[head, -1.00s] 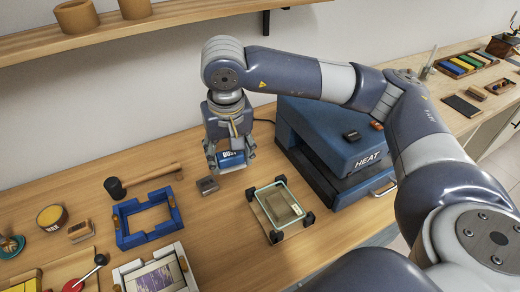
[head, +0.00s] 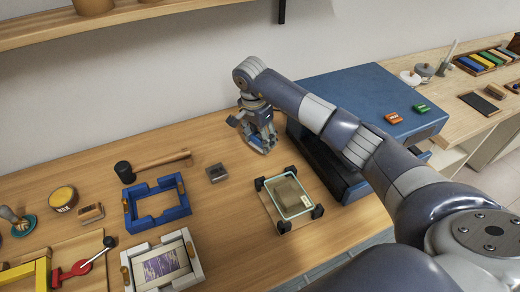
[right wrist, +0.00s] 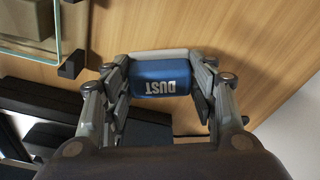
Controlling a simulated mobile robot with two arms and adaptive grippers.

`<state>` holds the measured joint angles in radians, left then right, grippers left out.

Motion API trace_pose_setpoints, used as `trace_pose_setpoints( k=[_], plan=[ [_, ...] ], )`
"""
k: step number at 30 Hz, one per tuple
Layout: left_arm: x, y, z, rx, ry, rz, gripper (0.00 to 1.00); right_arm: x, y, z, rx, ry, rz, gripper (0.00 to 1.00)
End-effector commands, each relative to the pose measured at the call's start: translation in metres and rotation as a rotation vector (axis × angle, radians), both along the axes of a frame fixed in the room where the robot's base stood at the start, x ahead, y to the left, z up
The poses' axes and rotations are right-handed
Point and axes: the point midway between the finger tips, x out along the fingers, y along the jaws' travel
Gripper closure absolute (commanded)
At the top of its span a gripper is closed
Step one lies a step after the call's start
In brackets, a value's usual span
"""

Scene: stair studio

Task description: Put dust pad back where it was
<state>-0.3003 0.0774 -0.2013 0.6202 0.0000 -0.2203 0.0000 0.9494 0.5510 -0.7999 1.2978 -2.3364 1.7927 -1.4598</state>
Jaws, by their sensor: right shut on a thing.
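The dust pad (right wrist: 160,80) is a blue block with a pale layer along one side and "DUST" printed on it. In the right wrist view it sits between the two fingers of my right gripper (right wrist: 160,84), which is shut on it. In the head view my right gripper (head: 264,147) is at the back of the bench, just left of the blue heat press, and its fingers mostly hide the pad. I cannot tell whether the pad touches the bench. My left gripper is not in view.
The blue press (head: 345,100) stands close to the right of my gripper. A glass-topped frame (head: 292,197) with dark corner clamps lies in front. Bare bench lies behind the mallet.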

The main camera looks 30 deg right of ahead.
Motion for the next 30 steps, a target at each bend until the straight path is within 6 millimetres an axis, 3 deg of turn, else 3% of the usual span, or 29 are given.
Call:
trace_pose_setpoints(
  k=[14,25,26,27,28,30],
  plan=[
    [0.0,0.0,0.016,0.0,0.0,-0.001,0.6,0.0,0.001,-0.051,0.002,0.001,0.001,0.7],
    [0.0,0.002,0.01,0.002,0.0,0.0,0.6,0.001,0.0,-0.059,0.0,-0.003,0.002,0.7],
    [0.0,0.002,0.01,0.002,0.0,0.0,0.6,0.001,0.0,-0.058,0.001,-0.003,0.002,0.45],
    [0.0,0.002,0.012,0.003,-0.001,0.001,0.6,0.0,0.0,-0.057,0.001,-0.003,0.002,0.36],
    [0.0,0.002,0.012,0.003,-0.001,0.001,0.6,0.0,0.0,-0.057,0.001,-0.003,0.002,0.29],
    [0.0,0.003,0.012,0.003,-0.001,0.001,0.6,0.0,0.0,-0.057,0.001,-0.003,0.002,0.27]
  ],
)
